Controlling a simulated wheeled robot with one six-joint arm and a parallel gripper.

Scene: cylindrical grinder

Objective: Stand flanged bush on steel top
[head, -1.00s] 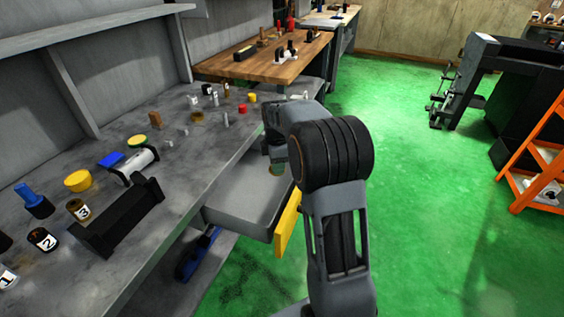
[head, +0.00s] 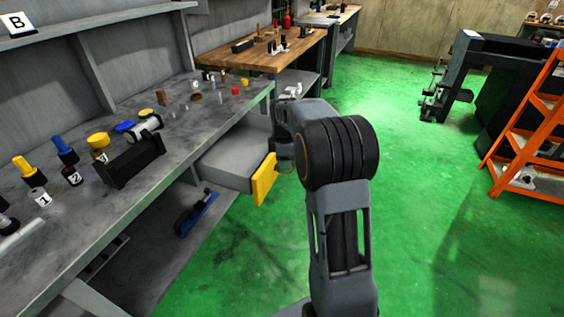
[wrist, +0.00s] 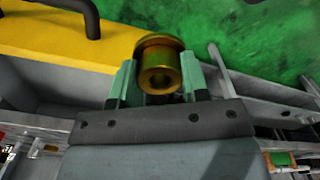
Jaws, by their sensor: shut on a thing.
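The flanged bush (wrist: 159,76) is a brass-coloured ring with a wider flange and a round bore, seen in the wrist view. My gripper (wrist: 158,84) is shut on it, with one green finger on each side. In the head view my gripper (head: 284,163) is beside the open drawer's yellow front, and the bush cannot be made out there. The steel top (head: 130,190) is the mottled grey bench surface at the left, apart from my gripper.
The open grey drawer (head: 224,161) with its yellow front (head: 264,180) juts out below the bench edge. A wooden bench (head: 262,57) is behind.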

